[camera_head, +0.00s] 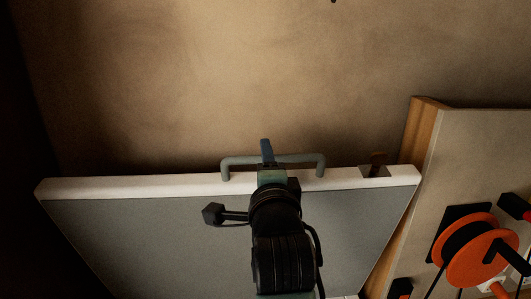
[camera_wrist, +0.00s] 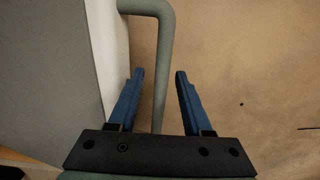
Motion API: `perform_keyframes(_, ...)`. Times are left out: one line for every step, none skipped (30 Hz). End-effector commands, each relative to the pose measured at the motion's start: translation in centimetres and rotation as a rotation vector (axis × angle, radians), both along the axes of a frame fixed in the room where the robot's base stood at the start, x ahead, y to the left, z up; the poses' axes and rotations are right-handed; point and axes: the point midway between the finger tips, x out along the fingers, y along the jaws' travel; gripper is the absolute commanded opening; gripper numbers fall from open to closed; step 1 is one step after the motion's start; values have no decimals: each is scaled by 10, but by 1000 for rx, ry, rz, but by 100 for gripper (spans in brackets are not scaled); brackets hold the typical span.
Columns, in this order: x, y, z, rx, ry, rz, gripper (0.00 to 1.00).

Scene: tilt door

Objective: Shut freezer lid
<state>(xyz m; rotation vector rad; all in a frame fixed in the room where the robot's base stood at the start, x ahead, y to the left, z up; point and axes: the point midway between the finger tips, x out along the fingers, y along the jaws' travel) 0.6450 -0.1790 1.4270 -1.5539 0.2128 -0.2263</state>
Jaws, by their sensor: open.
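The freezer lid (camera_head: 150,230) is raised, with its grey panel facing me and a white edge along the top. A grey bar handle (camera_head: 305,158) is fixed along that top edge. My gripper (camera_head: 266,150) is at the middle of the handle, and my arm hides part of the lid. In the wrist view the gripper (camera_wrist: 160,74) is open, with its blue fingers on either side of the handle bar (camera_wrist: 166,40). The lid's white edge (camera_wrist: 108,45) lies close beside the left finger. I cannot tell whether a finger touches the bar.
A wood-edged board (camera_head: 470,150) stands to the right of the lid, with an orange-and-black reel (camera_head: 480,250) on it. A small dark latch-like fitting (camera_head: 376,165) sits at the lid's top right. A plain brown wall (camera_head: 240,70) is behind the lid.

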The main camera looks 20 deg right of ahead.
Motion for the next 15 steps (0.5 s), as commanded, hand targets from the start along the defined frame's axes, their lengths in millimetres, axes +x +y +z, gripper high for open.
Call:
perform_keyframes(2, -1, 1, 0, -1, 0, 50)
perform_keyframes(3, -1, 1, 0, -1, 0, 50)
perform_keyframes(4, -1, 1, 0, -1, 0, 50)
perform_keyframes(5, -2, 1, 0, -1, 0, 50)
perform_keyframes(5, -2, 1, 0, -1, 0, 50)
perform_keyframes(5, -2, 0, 0, -1, 0, 50)
perform_keyframes(5, -2, 0, -1, -2, 0, 50)
perform_keyframes(5, -2, 0, -1, -2, 0, 50)
perform_keyframes(5, -2, 0, -1, -2, 0, 50)
perform_keyframes(5, -2, 0, -1, -2, 0, 50)
perform_keyframes(5, -1, 0, -1, -2, 0, 50)
perform_keyframes(5, -1, 0, 0, -1, 0, 44)
perform_keyframes(5, -1, 0, 0, -1, 0, 39)
perform_keyframes(5, -1, 0, 0, -1, 0, 33)
perform_keyframes(5, -1, 0, 0, -1, 0, 26)
